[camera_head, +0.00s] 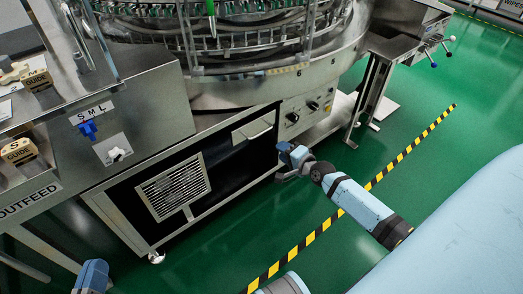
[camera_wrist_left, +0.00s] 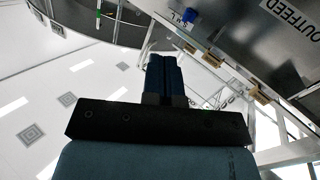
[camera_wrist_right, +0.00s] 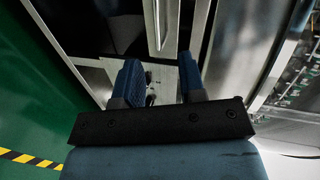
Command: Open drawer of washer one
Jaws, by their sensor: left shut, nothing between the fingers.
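The washer (camera_head: 270,90) is a round steel machine on a cabinet with a black front. A silver drawer front with a bar handle (camera_head: 259,133) sits at the upper right of that black front and looks closed. The handle also shows as a pale upright bar in the right wrist view (camera_wrist_right: 156,25). My right gripper (camera_head: 284,160) is open and empty, just right of and below the handle, apart from it. In the right wrist view its two blue fingers (camera_wrist_right: 160,78) stand apart, pointing at the cabinet. My left gripper (camera_head: 92,275) is low at the left, shut and empty, away from the drawer.
A control panel with knobs (camera_head: 306,108) is right of the drawer. A vented grille (camera_head: 174,187) is on the cabinet's left. The outfeed unit (camera_head: 130,120) stands at the left. Green floor with a yellow-black stripe (camera_head: 310,237) lies in front; the floor before the cabinet is clear.

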